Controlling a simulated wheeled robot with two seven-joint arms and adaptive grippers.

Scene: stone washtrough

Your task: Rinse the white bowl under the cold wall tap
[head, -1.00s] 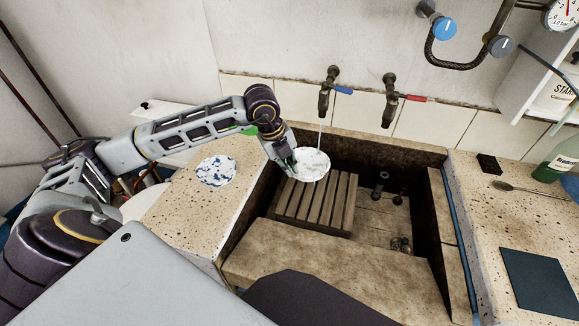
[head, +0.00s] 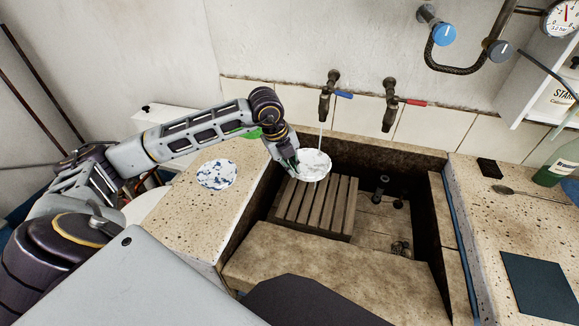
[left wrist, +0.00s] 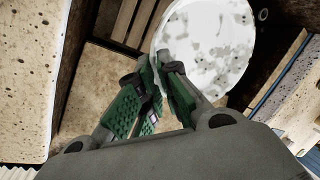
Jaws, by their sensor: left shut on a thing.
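The white bowl (head: 314,166) with grey speckles is held above the wooden slatted rack in the stone trough. My left gripper (head: 291,166) is shut on its left rim. In the left wrist view the bowl (left wrist: 212,45) shows beyond the green-padded fingers of the gripper (left wrist: 165,75), its inside facing the camera. The wall tap with the blue lever (head: 326,98) is above the bowl, and a thin stream of water (head: 320,135) falls from it into the bowl. The tap with the red lever (head: 390,108) is to its right. My right gripper is not in view.
The slatted rack (head: 322,208) lies in the left of the trough (head: 330,262). A blue-and-white plate (head: 216,174) lies on the left ledge. On the right ledge are a dark block (head: 490,167), a spoon (head: 530,190), a green bottle (head: 556,170) and a dark square mat (head: 541,283).

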